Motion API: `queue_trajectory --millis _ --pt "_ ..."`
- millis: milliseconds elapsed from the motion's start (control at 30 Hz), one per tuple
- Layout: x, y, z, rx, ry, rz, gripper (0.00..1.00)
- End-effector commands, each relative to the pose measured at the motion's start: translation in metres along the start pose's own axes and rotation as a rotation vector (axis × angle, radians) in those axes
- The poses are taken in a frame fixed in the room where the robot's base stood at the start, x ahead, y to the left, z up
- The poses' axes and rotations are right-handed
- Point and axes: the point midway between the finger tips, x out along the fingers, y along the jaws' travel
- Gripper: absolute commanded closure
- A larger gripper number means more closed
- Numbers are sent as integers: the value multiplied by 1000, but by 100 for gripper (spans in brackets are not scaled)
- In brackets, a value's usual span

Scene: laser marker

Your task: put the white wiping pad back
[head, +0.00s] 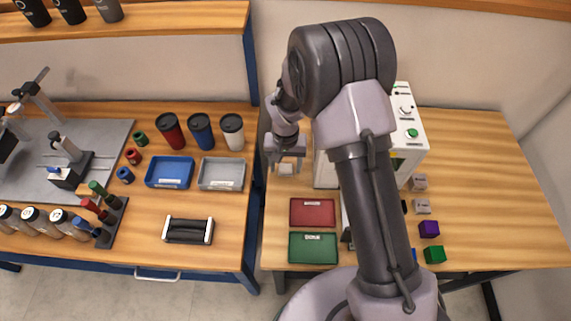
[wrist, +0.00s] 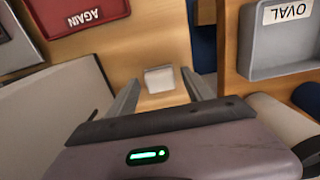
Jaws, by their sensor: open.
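The white wiping pad (wrist: 159,79) is a small pale block on the wooden table, near its edge. In the wrist view it shows between and beyond the fingertips of my gripper (wrist: 162,84). The fingers are open, with a gap on both sides of the pad, and hold nothing. In the head view my gripper (head: 285,163) points down over the left part of the right table, and the pad (head: 286,169) shows pale between its fingers. I cannot tell the exact height of the fingertips above the pad.
A red tray marked AGAIN (wrist: 80,12) and a green tray (head: 313,248) lie in front. A grey tray marked OVAL (wrist: 283,40) is on the left table, beyond a gap. The white marker machine (head: 408,132) stands close to the right, partly behind my arm.

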Motion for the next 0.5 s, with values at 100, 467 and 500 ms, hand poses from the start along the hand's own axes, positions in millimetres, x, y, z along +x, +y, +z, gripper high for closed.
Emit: queue_trajectory --millis 100,467,500 --pt "-18 0 -1 0 3 -1 40" --pt "-111 0 0 1 2 -1 40" --pt "-116 0 0 0 2 0 40"
